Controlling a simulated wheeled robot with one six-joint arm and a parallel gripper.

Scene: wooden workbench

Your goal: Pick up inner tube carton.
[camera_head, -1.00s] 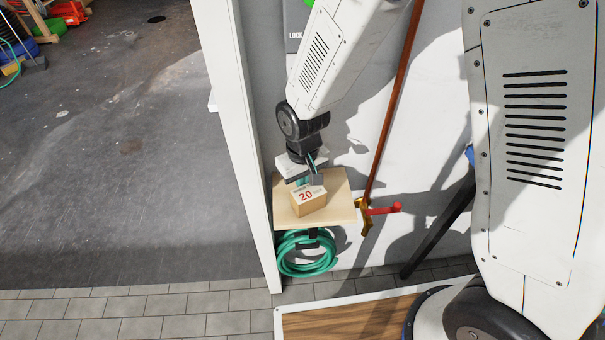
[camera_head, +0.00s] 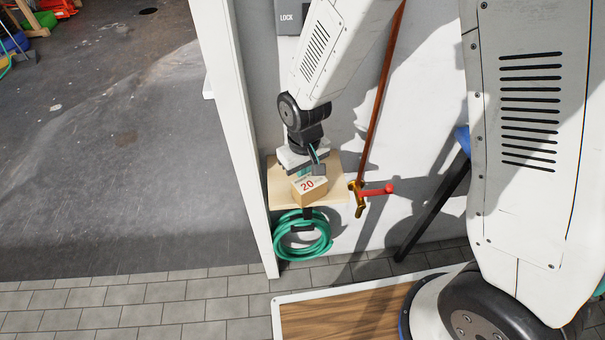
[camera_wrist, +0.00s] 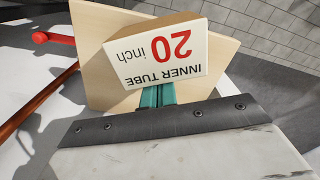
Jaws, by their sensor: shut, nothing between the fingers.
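The inner tube carton (camera_head: 310,189) is a small tan box with a white label reading "20" in red. It sits on a light wooden shelf (camera_head: 336,190), close to the front edge. In the wrist view the carton (camera_wrist: 157,54) shows its "INNER TUBE 20 inch" label upside down. My gripper (camera_head: 316,168) is just above and behind the carton in the head view. In the wrist view its teal fingers (camera_wrist: 157,95) are together at the label's lower edge, holding nothing. I cannot tell whether they touch the box.
A coiled green hose (camera_head: 302,236) hangs below the shelf. A red-handled brass valve (camera_head: 374,190) on a copper pipe stands close to the shelf's right side. A white post (camera_head: 240,140) borders it on the left. Open grey floor lies beyond.

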